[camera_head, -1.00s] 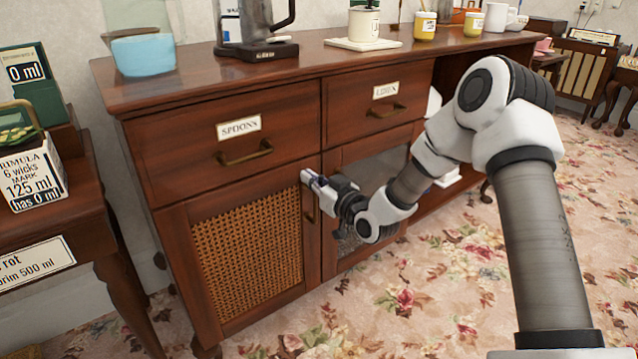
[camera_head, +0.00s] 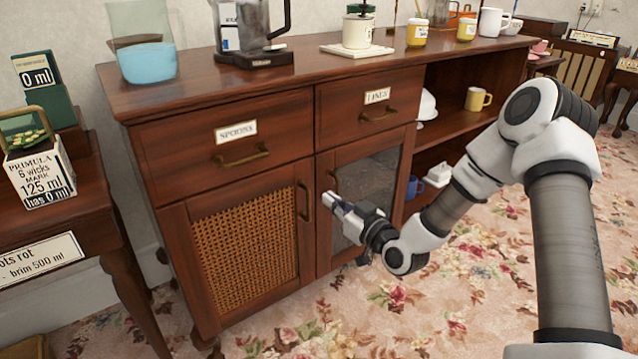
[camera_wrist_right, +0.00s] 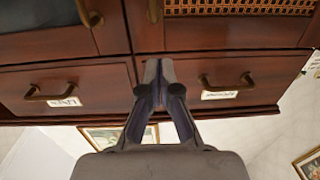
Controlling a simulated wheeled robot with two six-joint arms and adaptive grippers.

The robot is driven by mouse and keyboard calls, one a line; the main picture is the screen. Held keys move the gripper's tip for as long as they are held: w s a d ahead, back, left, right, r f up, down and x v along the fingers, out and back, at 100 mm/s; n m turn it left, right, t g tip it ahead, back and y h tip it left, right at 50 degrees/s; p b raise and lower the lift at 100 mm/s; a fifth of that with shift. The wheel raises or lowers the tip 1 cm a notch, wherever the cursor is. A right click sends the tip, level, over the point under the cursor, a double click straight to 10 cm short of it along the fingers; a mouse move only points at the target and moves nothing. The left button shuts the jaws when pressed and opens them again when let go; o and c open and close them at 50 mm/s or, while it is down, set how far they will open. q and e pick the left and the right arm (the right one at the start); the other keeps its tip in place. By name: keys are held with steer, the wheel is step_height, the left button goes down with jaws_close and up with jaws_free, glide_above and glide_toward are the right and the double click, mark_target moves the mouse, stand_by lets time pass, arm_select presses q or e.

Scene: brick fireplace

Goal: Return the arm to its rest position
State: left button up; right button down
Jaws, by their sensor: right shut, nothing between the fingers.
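My right gripper (camera_head: 334,202) is in front of the sideboard's glass door, near its brass handle (camera_head: 334,182). Its fingers are shut with nothing between them, and they show together in the right wrist view (camera_wrist_right: 158,75). The gripper overlaps the door in the head view; I cannot tell exactly how far it stands from it. My right arm (camera_head: 560,230) comes in from the right, bent at the elbow. My left gripper is not in view.
A side table (camera_head: 80,190) stands left. Flowered carpet (camera_head: 460,290) lies clear in front.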

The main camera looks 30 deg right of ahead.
steer(key=s+a+f+n+g+y, duration=0.15)
steer(key=s+a+f+g, duration=0.4)
steer(key=f, duration=0.55)
steer(key=s+a+f+n+g, duration=0.2)
steer(key=s+a+f+g, duration=0.1)
steer(key=s+a+f, duration=0.65)
steer(key=s+d+f+m+g+h, duration=0.15)
steer(key=s+f+g, duration=0.3)
steer(key=s, duration=0.55)
steer(key=s+d+f+m+g+h, duration=0.1)
steer(key=s+f+m+g+h, duration=0.2)
steer(key=s+f, duration=0.45)
arm_select(q)
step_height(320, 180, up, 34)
steer(key=p, duration=3.4)
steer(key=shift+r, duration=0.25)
arm_select(e)
step_height(320, 180, up, 35)
steer(key=s+g, duration=0.1)
steer(key=s, duration=0.1)
steer(key=shift+d+f+m+g+y, duration=0.2)
steer(key=shift+m+g+y, duration=0.1)
steer(key=shift+g+y, duration=0.1)
